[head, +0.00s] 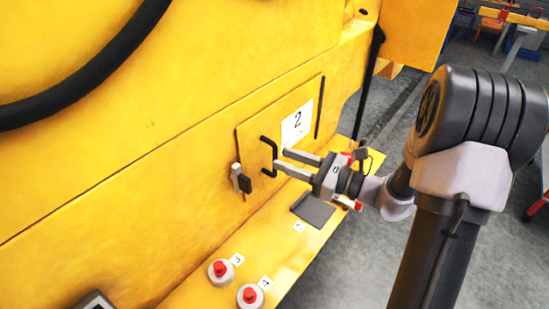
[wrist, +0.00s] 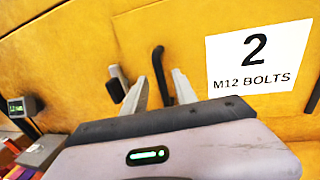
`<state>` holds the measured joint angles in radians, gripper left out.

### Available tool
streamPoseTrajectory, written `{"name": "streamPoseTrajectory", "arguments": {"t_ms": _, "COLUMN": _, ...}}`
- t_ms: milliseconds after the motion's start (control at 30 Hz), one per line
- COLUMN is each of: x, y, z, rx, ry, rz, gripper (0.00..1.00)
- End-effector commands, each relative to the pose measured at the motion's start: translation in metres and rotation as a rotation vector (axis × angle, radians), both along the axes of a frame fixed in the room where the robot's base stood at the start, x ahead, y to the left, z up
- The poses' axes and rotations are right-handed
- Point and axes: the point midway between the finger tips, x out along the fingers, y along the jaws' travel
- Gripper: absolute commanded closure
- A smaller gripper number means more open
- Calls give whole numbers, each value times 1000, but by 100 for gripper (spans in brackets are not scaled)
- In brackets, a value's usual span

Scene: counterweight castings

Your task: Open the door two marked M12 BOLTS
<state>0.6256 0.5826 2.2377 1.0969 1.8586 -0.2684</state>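The yellow door two (head: 252,136) sits flush and closed in the machine's yellow side. Its white label (head: 297,122) shows a 2, and in the wrist view the label (wrist: 258,58) reads M12 BOLTS. A black bar handle (head: 264,141) stands out from the door; it also shows in the wrist view (wrist: 159,62). A grey and black latch (head: 243,183) is at the door's left edge, also in the wrist view (wrist: 117,82). My gripper (head: 279,159) is open, its fingers apart at the handle, which appears between them in the wrist view. Contact cannot be told.
A yellow ledge (head: 243,242) below the door carries two red-topped buttons (head: 220,270) and a dark square plate (head: 313,210). A thick black hose (head: 95,70) crosses the upper left. Grey floor (head: 345,262) is open at the right. A small screen device (wrist: 22,107) shows at the wrist view's left.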

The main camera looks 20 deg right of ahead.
Motion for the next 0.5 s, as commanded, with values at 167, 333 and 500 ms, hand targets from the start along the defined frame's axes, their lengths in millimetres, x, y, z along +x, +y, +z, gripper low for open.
{"name": "streamPoseTrajectory", "arguments": {"t_ms": 167, "x": 19, "y": 22, "z": -1, "rx": -1, "ry": 0, "rz": 3, "gripper": 66}}
{"name": "streamPoseTrajectory", "arguments": {"t_ms": 333, "x": 25, "y": 28, "z": 0, "rx": -1, "ry": 1, "rz": 2, "gripper": 66}}
{"name": "streamPoseTrajectory", "arguments": {"t_ms": 500, "x": 26, "y": 29, "z": 0, "rx": -1, "ry": 1, "rz": 1, "gripper": 66}}
